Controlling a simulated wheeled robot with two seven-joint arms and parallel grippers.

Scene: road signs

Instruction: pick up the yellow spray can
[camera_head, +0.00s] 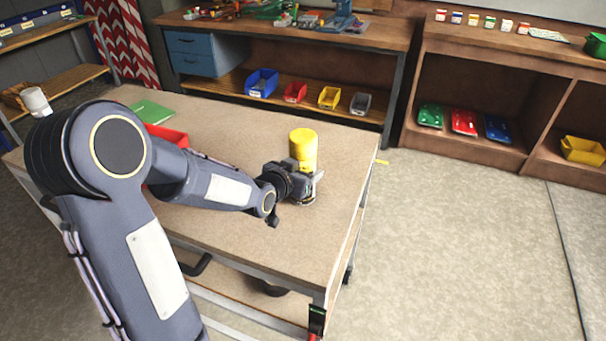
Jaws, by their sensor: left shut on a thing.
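The yellow spray can (303,146) stands upright near the right end of the table (250,235). My left gripper (309,184) reaches it from the left and is shut on the can. The gripper hides the can's lower part, so I cannot tell whether its base touches the table. My right gripper is not in view.
A red bin (168,136) and a green book-like item (152,111) lie on the table, partly behind my left arm. A workbench (290,31) with coloured bins below stands at the back. Shelves (470,150) stand at the right. The floor (460,260) right of the table is clear.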

